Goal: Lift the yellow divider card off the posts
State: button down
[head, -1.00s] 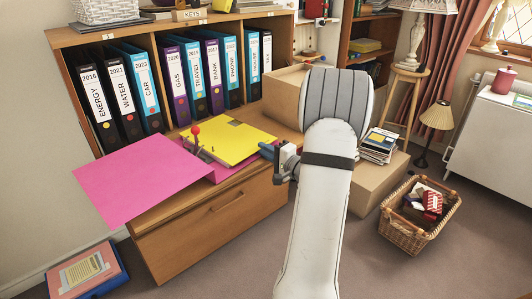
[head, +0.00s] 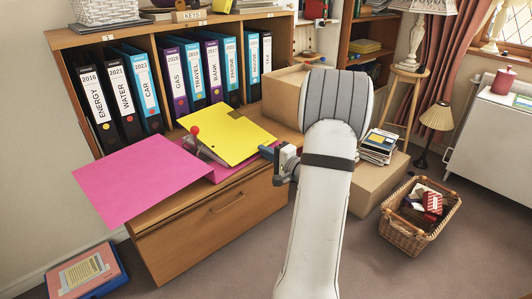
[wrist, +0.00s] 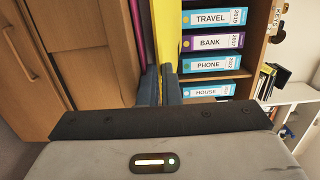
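The yellow divider card (head: 228,135) is tilted above the open pink file (head: 140,182), with a brown tab on its far edge. My gripper (head: 268,152) is at its right edge. In the wrist view the card (wrist: 167,30) runs down between the two blue fingers (wrist: 160,84), which are close together on it. The metal posts (head: 207,151) show at the card's left edge beside a red-knobbed lever (head: 194,131). Whether the card's holes are clear of the posts is hard to tell.
The file lies on a wooden cabinet top (head: 165,212) with a drawer below. Upright binders (head: 150,90) stand close behind. A cardboard box (head: 285,95) stands right of them. A wicker basket (head: 420,215) is on the floor at right.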

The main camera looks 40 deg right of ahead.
jog(key=shift+w+a, duration=0.15)
jog(key=shift+w, duration=0.75)
jog(key=shift+s+r, duration=0.15)
jog(key=shift+s, duration=0.1)
jog(key=shift+r, duration=0.2)
jog(key=shift+h+b, duration=0.3)
jog(key=shift+b, duration=0.55)
jog(key=shift+s+b, duration=0.5)
jog(key=shift+s, duration=0.3)
dwell(0.6)
jog(key=shift+r, duration=0.5)
dwell(0.4)
